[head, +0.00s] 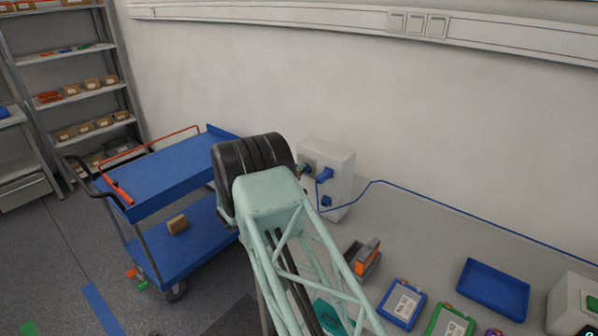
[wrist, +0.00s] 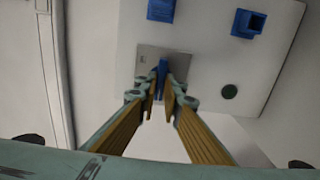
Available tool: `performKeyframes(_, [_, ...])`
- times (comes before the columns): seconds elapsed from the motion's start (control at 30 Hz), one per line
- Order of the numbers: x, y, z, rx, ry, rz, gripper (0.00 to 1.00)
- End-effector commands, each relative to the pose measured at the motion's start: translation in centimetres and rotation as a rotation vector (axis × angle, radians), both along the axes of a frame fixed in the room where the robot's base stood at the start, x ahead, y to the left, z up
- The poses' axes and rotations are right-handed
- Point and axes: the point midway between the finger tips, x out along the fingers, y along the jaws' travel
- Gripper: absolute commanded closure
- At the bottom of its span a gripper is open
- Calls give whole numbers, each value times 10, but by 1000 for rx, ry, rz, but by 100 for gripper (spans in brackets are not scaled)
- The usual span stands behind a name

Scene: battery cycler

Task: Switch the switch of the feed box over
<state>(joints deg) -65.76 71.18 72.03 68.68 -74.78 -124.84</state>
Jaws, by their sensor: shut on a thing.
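The feed box (head: 338,163) is a white box by the wall in the head view, with blue connectors on its face. Its white front fills the upper part of the wrist view (wrist: 205,50). A grey plate (wrist: 148,62) on that front carries the switch, a narrow blue handle (wrist: 162,70). My gripper (wrist: 161,92) has its two fingers closed on either side of the blue handle and is shut on it. In the head view my arm hides most of the gripper and the switch.
Blue sockets (wrist: 248,23) and a dark green round button (wrist: 229,91) are on the box front near the switch. A blue cable (head: 440,202) runs right along the wall. A blue cart (head: 175,170) stands left. Trays (head: 493,288) and an orange-black tool (head: 367,256) lie right.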

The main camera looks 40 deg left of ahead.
Motion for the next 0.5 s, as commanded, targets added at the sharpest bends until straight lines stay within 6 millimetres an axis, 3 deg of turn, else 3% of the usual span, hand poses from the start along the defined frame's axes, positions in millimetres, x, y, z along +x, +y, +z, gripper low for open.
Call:
performKeyframes(0.23, [0, 0, 0, 0, -1, 0, 100])
performKeyframes(0.27, [0, 0, 0, 0, -1, 0, 90])
performKeyframes(0.37, [0, 0, 0, 1, 0, 0, 81])
performKeyframes(0.5, [0, 0, 0, 1, 0, 0, 79])
